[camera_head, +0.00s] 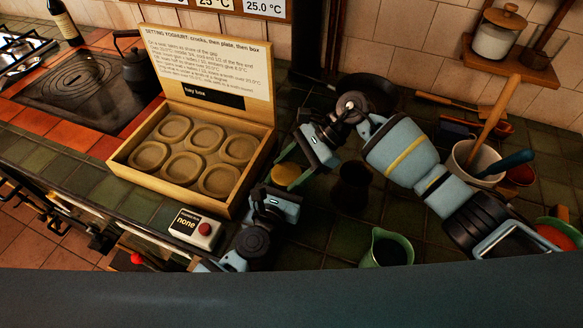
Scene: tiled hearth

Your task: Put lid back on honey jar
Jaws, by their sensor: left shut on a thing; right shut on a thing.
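A round yellow top, which looks like the honey jar's lid (285,175), shows between my two grippers, just right of the wooden box. The jar body beneath it is mostly hidden by my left gripper. My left gripper (284,188) comes from below and is shut at the near side of the jar. My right gripper (289,158) reaches in from the right and is shut at the far side of the yellow top. The finger contacts are small and partly hidden. I cannot tell whether the lid sits flat on the jar or is slightly above it.
The open wooden hay box (190,205) with several round hollows stands left. A dark cup (352,186) and green jug (387,248) stand right of the grippers. A utensil crock (462,165) is farther right.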

